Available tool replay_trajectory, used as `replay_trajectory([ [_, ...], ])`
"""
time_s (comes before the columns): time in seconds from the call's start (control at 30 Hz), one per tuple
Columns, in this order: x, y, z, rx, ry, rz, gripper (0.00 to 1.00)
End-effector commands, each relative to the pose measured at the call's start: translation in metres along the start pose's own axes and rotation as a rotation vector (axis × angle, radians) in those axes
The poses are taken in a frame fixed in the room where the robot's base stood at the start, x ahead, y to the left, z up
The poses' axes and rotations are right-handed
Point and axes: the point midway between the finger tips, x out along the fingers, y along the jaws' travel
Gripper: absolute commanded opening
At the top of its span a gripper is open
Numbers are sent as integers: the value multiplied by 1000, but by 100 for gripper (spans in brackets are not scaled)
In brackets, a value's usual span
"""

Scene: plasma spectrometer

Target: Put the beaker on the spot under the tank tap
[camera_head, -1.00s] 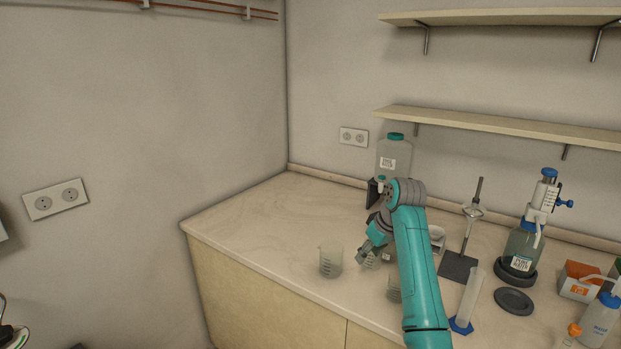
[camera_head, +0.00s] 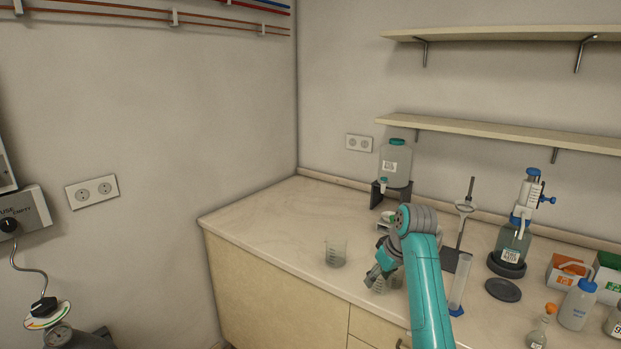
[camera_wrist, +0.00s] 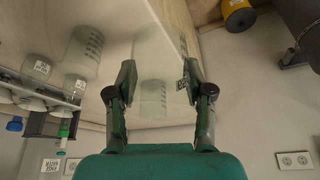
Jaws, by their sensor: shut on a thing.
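The water tank (camera_head: 396,165) is a clear bottle with a teal cap on a dark stand (camera_head: 377,195) at the back of the counter. Its teal tap (camera_head: 383,183) faces the front left. My gripper (camera_head: 375,272) is near the front of the counter, well in front of the tank. In the wrist view my gripper (camera_wrist: 157,84) is shut on a clear beaker (camera_wrist: 153,100) between its fingertips. In the head view the held beaker (camera_head: 379,286) is partly hidden by my gripper. The spot under the tap is not clearly made out.
Another clear beaker (camera_head: 335,254) stands to the left of my gripper. To the right are a metal stand (camera_head: 456,262), a measuring cylinder (camera_head: 458,296), a dark disc (camera_head: 503,290) and a dispenser bottle (camera_head: 513,243). The counter's left part (camera_head: 275,215) is clear.

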Motion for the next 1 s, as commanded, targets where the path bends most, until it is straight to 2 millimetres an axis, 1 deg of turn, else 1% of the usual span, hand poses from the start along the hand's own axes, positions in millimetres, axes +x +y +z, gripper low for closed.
replay_trajectory([
  [0.23, 19, -11, 28, 34, -1, 13, 17],
  [0.37, 33, -19, 51, 63, -2, 25, 17],
  [0.77, 99, -59, 155, 197, -4, 80, 17],
  [1.0, 141, -84, 221, 283, -6, 115, 17],
])
